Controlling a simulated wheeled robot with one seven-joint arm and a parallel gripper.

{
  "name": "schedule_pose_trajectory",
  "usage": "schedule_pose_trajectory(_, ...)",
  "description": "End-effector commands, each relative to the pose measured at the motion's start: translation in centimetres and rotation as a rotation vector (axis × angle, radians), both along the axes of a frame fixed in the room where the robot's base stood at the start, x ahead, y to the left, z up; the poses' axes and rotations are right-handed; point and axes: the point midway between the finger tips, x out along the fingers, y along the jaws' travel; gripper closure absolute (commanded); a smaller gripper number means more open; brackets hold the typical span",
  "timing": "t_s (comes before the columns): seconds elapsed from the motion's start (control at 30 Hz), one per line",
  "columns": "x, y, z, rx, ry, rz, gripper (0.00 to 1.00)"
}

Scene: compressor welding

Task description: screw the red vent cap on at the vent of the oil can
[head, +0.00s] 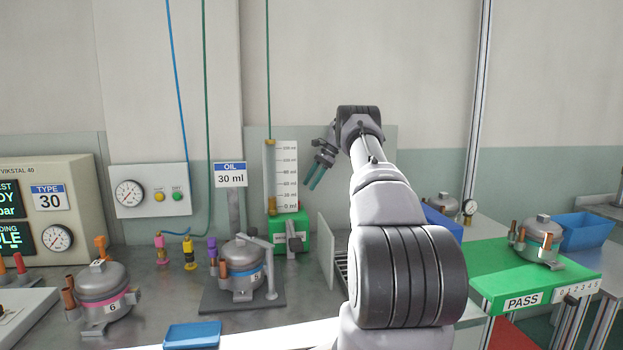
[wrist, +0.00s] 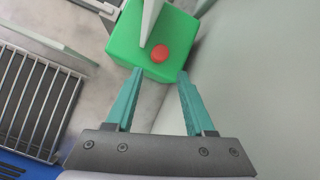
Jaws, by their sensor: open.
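The oil can appears to be the green box (head: 290,229) below the tall white scale, behind the work table's middle. In the wrist view, the green box (wrist: 128,44) is just beyond my fingertips. A round red cap (wrist: 159,53) sits on its face beside the pale upright plate. I cannot tell if the cap is screwed down, and any vent under it is hidden. My gripper (head: 310,188) has teal fingers and is raised right of the scale. Its open, empty fingers (wrist: 160,72) point toward the cap, apart from it.
The white scale (head: 286,175) and its pale plate stand close to the cap. A wire rack (wrist: 38,100) lies left in the wrist view. A compressor (head: 243,268) on a dark plate stands in front of the green box. A green PASS table (head: 500,268) is at right.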

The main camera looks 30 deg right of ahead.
Motion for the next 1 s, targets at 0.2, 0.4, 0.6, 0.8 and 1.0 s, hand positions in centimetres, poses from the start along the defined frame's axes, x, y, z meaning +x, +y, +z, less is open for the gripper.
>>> schedule_pose_trajectory(0.2,0.3,2.2,-3.5,0.001,0.003,0.001,0.46)
schedule_pose_trajectory(0.4,0.7,3.8,-6.0,0.001,0.0,0.002,0.46)
schedule_pose_trajectory(0.6,0.8,4.5,-7.3,-0.001,0.001,0.0,0.46)
schedule_pose_trajectory(0.8,0.8,4.6,-7.4,-0.001,-0.001,0.001,0.46)
schedule_pose_trajectory(1.0,0.8,4.6,-7.4,-0.001,-0.001,0.001,0.84)
